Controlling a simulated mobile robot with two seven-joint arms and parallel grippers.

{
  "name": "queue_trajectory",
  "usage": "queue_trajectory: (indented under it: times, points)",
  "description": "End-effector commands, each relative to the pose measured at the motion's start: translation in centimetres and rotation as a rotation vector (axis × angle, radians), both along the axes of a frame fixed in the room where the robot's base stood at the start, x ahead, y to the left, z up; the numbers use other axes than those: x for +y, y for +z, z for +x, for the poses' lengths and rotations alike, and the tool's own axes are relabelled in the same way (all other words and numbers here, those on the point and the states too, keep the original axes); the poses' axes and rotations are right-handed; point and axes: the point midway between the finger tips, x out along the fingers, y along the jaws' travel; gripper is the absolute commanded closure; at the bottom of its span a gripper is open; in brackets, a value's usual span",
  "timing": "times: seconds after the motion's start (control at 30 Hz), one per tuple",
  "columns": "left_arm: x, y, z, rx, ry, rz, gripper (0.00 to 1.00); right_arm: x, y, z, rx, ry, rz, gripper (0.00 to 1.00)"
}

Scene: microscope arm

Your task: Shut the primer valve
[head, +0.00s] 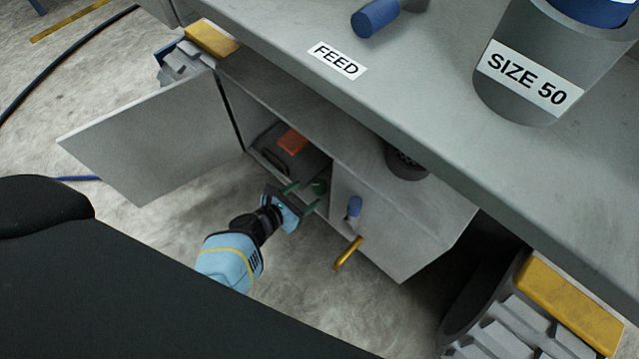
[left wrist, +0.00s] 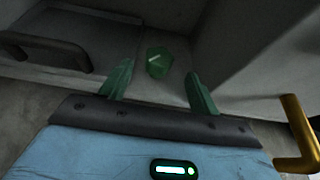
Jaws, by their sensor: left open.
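A small green knob (head: 319,186), which I take to be the primer valve, is inside the open cabinet under the bench. In the left wrist view the green knob (left wrist: 158,61) has a pale line across its face, slanting slightly. My left gripper (head: 301,198) is at the cabinet opening with its green fingers pointing in. In the left wrist view the open fingers of my left gripper (left wrist: 160,76) stand either side of the knob, with gaps on both sides. The knob appears beyond the fingertips; contact is not visible. My right gripper is not in view.
The cabinet door (head: 150,135) stands open at the left. Inside is a dark case (head: 278,160) with an orange patch. A closed front panel right of the opening carries a yellow handle (head: 348,253) and a blue-ended fitting (head: 354,208). The bench top (head: 420,110) overhangs.

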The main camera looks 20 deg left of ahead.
Motion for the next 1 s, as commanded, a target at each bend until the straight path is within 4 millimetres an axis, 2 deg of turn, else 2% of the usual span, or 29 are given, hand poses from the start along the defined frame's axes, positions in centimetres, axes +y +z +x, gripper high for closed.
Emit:
queue_trajectory:
  times: [0.3,0.5,0.93,1.0]
  points:
    - [-1.5,-2.1,3.9,0.000,-0.003,0.001,0.38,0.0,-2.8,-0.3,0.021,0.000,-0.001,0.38]
    - [-2.1,-2.7,5.7,0.000,-0.002,0.003,0.38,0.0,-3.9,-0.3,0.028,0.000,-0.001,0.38]
    - [-2.4,-2.8,6.4,-0.001,-0.002,0.003,0.38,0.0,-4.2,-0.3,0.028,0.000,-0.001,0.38]
    - [-2.4,-2.8,6.4,-0.002,-0.002,0.004,0.46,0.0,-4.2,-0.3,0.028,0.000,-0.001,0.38]
